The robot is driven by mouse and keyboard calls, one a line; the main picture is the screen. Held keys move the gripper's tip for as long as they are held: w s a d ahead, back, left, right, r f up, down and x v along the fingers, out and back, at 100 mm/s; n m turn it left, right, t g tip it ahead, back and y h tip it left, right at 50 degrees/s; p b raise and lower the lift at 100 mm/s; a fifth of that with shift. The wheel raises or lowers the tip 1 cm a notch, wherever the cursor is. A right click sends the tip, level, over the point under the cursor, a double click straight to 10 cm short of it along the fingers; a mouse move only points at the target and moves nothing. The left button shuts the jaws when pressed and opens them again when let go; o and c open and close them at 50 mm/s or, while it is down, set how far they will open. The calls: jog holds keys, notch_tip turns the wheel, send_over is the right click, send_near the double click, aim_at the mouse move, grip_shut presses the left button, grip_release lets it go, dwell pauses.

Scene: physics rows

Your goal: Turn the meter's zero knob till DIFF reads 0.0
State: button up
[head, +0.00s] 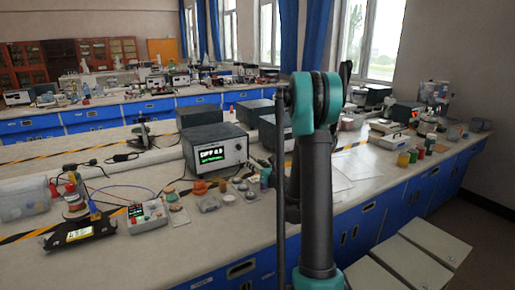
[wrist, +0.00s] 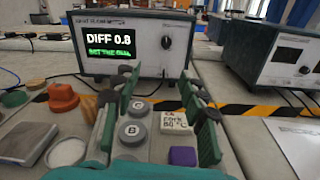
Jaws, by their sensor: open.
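The meter (wrist: 125,48) is a grey box with a dark screen (wrist: 110,40) that reads DIFF 0.8 in the wrist view, with a smaller green line below. Its black zero knob (wrist: 166,42) is on the front panel, right of the screen. The meter also shows in the head view (head: 215,150), on the near bench. My gripper (wrist: 160,92) is open and empty. Its fingers point at the lower front of the meter, apart from the knob, which sits above and between the fingertips in the picture. In the head view my arm hides part of the scene near the gripper.
Between and below my fingers are grey round weights (wrist: 131,132), a white labelled block (wrist: 174,122) and a purple block (wrist: 183,156). An orange pot (wrist: 62,97) stands to the left. Another grey instrument (wrist: 270,55) stands to the right. Yellow-black tape crosses the bench.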

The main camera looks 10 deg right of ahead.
send_near(240, 148)
jog(key=shift+m, duration=0.4)
jog(key=x, duration=0.8)
jog(key=shift+w+a+r, duration=0.1)
jog(key=shift+w+a, duration=0.1)
grip_shut()
